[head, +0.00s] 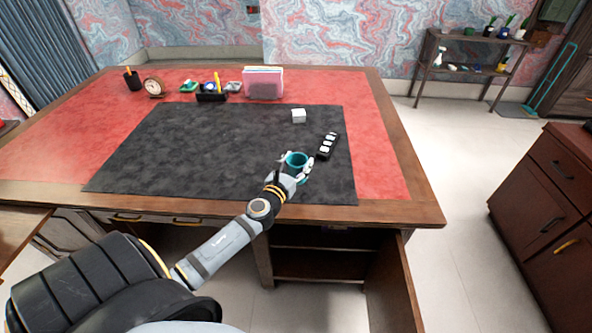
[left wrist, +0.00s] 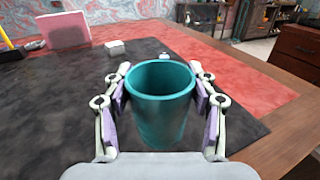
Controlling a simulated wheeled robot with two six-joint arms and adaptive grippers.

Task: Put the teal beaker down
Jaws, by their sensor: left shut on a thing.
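The teal beaker (head: 297,161) is at the right front part of the black desk mat (head: 200,150). It is upright, and I look at its rim and side in the left wrist view (left wrist: 160,105). My left gripper (head: 295,172) is shut on it, with a finger pad on each side of its wall (left wrist: 161,100). I cannot tell whether the beaker's base touches the mat or hangs just above it. My right gripper is not in view.
A pen cup (head: 132,79), clock (head: 154,87) and pink file holder (head: 263,83) stand at the back. The mat's left and middle are clear.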

